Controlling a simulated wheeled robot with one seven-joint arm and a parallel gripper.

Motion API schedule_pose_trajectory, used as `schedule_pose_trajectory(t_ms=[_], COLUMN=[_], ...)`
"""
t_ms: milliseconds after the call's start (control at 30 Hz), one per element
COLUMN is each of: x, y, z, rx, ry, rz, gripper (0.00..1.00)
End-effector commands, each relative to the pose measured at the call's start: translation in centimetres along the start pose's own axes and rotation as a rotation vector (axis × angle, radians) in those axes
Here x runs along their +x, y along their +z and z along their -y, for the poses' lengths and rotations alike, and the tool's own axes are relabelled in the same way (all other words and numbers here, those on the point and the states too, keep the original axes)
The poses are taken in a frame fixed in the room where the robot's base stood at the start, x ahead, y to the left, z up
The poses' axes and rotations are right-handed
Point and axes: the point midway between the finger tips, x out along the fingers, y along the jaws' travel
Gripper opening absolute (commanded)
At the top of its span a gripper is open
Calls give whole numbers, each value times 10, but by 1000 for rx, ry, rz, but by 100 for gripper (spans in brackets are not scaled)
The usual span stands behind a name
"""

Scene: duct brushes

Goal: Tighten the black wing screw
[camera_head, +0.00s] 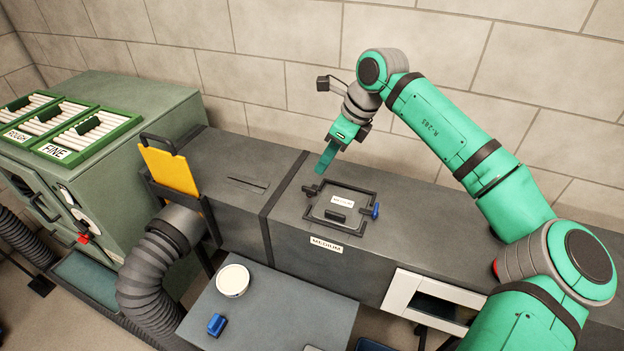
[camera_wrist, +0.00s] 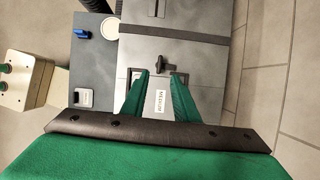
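The black wing screw (camera_head: 309,191) sits at the left edge of the framed hatch (camera_head: 322,218) on top of the grey duct. In the wrist view the black wing screw (camera_wrist: 161,65) shows just beyond my fingertips, near the middle of the gap. My gripper (camera_head: 324,168) points down above and slightly behind the screw in the head view, apart from it. In the wrist view my gripper (camera_wrist: 161,75) is open, with nothing between its two green fingers but the hatch and its MEDIUM label (camera_wrist: 160,100) below. A blue wing screw (camera_head: 376,211) is at the hatch's right edge.
A yellow plate (camera_head: 169,172) stands upright left of the hatch. A green cabinet (camera_head: 150,110) with brush trays is at far left. A tiled wall is behind.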

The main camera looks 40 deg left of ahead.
Motion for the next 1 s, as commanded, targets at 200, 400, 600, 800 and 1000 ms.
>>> schedule_pose_trajectory(t_ms=[200, 400, 600, 800, 1000], x=[21, 56, 87, 104, 108], y=[-4, -4, -3, -3, -3], z=[-1, -1, -1, -1, 0], rx=[6, 3, 3, 2, 2], ry=[6, 6, 4, 3, 2], rz=[-6, -4, -3, -3, -3], gripper=[27, 27, 27, 27, 27])
